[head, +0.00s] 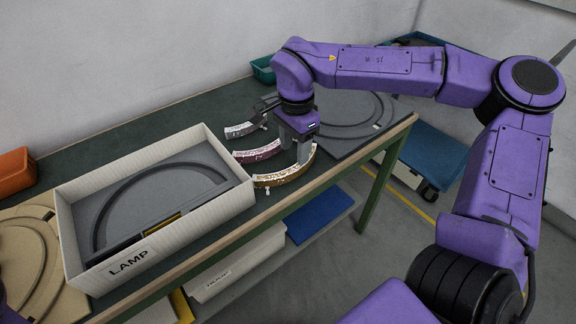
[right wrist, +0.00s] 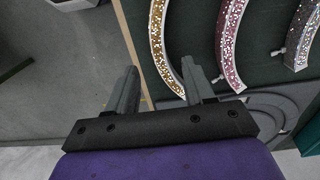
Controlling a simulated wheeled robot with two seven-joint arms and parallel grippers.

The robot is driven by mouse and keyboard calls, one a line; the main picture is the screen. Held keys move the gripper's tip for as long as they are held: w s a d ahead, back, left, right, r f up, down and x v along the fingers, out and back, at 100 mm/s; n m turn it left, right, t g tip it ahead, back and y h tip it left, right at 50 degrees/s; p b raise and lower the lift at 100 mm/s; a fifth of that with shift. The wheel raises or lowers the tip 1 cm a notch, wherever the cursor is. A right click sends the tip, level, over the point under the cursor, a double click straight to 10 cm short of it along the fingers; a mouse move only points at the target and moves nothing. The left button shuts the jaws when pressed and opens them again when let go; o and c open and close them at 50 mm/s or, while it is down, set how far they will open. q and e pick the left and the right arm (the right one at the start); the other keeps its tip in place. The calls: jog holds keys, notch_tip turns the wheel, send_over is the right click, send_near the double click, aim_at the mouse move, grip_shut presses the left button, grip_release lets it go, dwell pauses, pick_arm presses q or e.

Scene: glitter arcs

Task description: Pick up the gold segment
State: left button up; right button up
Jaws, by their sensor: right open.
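The gold segment (head: 284,177) is a curved glittery piece with a pale rim, lying on the green bench near its front edge. My right gripper (head: 284,136) is open and empty, pointing down over the right end of the arcs. In the right wrist view the gold segment (right wrist: 158,45) runs down toward the gap between the fingers of my right gripper (right wrist: 162,82), closer to the right finger. I cannot tell the height of the fingers above it. My left gripper is not in view.
A pink segment (head: 257,153) and a silver segment (head: 240,130) lie behind the gold one. A white box marked LAMP (head: 180,229) stands to the left with a grey arc-shaped fixture inside. A grey board with ring grooves (head: 345,139) lies to the right. An orange bin (head: 15,171) is far left.

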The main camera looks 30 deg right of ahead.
aim_at(294, 168)
notch_tip(294, 168, down, 7)
jog(key=shift+s+a+r, duration=0.1)
grip_shut()
